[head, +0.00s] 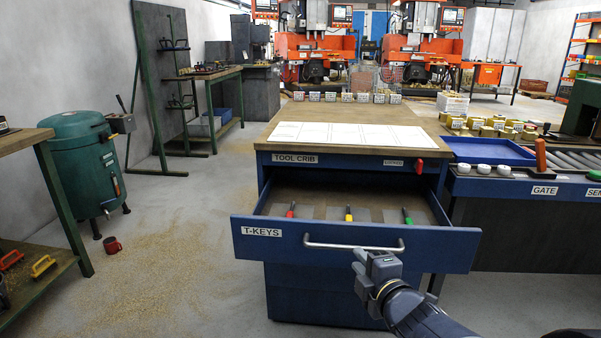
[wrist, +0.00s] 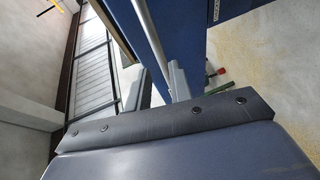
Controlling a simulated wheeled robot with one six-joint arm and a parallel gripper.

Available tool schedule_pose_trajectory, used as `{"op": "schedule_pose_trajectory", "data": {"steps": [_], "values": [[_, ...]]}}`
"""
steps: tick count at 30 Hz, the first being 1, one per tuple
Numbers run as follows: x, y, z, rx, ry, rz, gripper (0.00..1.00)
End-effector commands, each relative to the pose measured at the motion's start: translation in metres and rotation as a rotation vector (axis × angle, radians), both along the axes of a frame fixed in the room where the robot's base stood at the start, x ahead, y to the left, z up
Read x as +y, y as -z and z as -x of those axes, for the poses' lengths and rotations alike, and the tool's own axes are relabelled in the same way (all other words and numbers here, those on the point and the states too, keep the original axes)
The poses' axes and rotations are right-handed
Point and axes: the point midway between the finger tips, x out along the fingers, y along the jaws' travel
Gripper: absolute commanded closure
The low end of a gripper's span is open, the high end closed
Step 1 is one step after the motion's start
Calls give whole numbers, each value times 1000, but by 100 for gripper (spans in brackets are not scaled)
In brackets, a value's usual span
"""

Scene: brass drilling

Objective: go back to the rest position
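The blue T-KEYS drawer (head: 265,235) of the tool crib stands pulled out. Red (head: 291,210), yellow (head: 349,214) and green (head: 407,216) handled keys lie inside it. My gripper (head: 357,270) is at the drawer's front, just below the right part of the pale bar handle (head: 340,246). Its fingers look apart, with nothing seen held between them. In the wrist view the handle (wrist: 151,40) runs close by the fingers (wrist: 160,86); whether they touch it is unclear. My forearm reaches in from the lower right.
The tool crib top (head: 300,113) carries a white sheet (head: 345,134) and labelled blocks at the back. A conveyor (head: 575,160) with a blue tray (head: 490,152) stands at right. A green tank (head: 80,165) and a red mug (head: 112,245) are at left. The floor between is clear apart from shavings.

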Motion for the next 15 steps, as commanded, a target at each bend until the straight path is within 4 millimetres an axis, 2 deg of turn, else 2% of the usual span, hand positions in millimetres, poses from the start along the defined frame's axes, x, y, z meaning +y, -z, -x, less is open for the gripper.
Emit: {"op": "schedule_pose_trajectory", "data": {"steps": [1, 6, 12, 15], "values": [[3, 6, -11, 2, -3, 1, 79], [10, 11, -40, 2, -2, 0, 79], [15, 14, -64, 0, -1, 0, 79], [16, 15, -69, 1, -1, 0, 79]]}}
